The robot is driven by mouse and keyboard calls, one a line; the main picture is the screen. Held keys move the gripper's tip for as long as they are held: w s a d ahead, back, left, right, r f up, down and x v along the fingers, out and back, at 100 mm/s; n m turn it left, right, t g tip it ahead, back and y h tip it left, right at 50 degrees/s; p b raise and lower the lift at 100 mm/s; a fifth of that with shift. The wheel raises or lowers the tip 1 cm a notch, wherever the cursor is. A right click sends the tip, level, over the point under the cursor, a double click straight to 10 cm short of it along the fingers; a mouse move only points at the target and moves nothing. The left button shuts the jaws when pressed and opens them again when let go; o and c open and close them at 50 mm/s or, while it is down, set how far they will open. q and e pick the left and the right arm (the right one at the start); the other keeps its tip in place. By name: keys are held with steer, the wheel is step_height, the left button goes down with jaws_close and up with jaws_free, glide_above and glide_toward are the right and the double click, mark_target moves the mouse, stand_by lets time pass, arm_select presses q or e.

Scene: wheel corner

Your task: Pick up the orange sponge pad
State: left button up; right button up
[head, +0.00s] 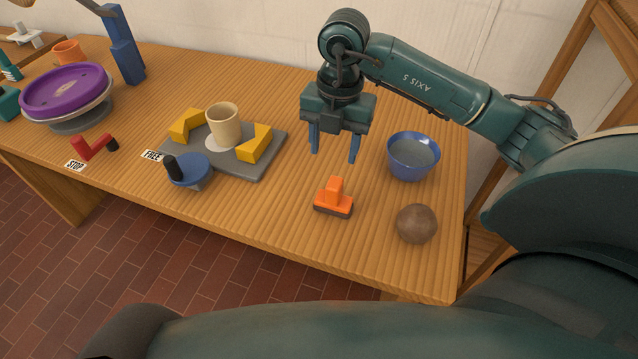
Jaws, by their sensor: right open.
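The orange sponge pad (334,199) sits upright on the wooden table near its front edge, with a raised orange grip on top and a dark underside. My right gripper (333,158) hangs above and a little behind the pad, fingers pointing down. Its two blue fingers are apart, with nothing between them, and they do not touch the pad. My left gripper is not in view.
A blue bowl (412,158) stands right of my right gripper, and a brown ball (416,223) lies right of the pad. A grey plate (239,167) with yellow blocks and a beige mug (223,124) is to the left. A purple wheel (66,90) stands far left.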

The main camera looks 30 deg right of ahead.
mark_target(335, 182)
steer(key=shift+h, duration=0.3)
steer(key=f, duration=0.4)
steer(key=d+f, duration=0.1)
steer(key=f, duration=0.2)
steer(key=shift+s+f, duration=0.1)
steer(key=shift+a+f, duration=0.2)
steer(key=shift+f, duration=2.6)
jaws_close()
step_height(335, 182, up, 9)
steer(key=shift+r, duration=0.55)
